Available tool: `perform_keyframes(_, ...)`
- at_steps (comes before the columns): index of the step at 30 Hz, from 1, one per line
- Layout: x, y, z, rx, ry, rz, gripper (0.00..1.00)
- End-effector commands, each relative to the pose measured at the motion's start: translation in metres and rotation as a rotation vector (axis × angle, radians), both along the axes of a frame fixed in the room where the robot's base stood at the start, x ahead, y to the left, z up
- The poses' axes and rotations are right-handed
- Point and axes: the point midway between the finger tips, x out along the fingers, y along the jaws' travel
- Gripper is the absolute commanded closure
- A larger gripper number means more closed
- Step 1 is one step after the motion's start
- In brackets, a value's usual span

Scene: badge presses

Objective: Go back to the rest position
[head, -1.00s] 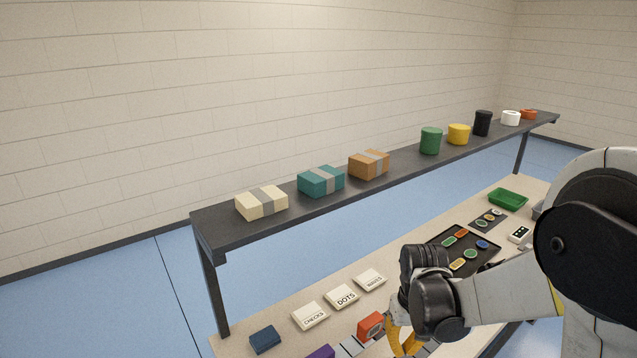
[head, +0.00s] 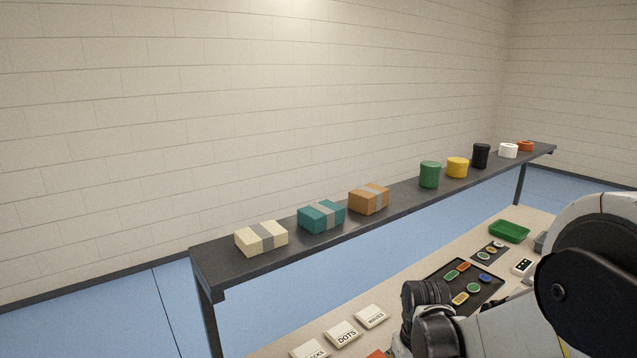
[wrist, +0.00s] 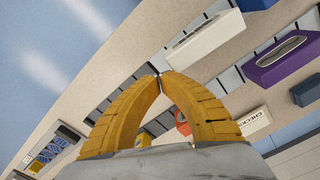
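My gripper (wrist: 163,76) shows in the wrist view with its two yellow fingers curved together and the tips meeting. Nothing is held between the tips. An orange-red object (wrist: 183,122) shows through the gap between the fingers, beyond them. In the head view my arm comes in from the right over the table, and the gripper itself is below the frame edge.
A table (head: 395,293) carries a dark tray (head: 490,287) of badges, a green tray (head: 509,231) and labelled white boxes (head: 343,334). A dark raised shelf (head: 232,271) with boxes and cans stands behind. The wrist view shows a purple block (wrist: 283,57) and a white block (wrist: 205,36).

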Motion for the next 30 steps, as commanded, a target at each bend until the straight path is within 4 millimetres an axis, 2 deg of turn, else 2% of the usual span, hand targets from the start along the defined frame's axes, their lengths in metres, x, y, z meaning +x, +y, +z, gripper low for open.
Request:
perform_keyframes(11,0.000,0.000,-0.001,0.000,0.000,0.000,1.00)
perform_keyframes(30,0.000,0.000,-0.029,0.000,0.000,0.000,1.00)
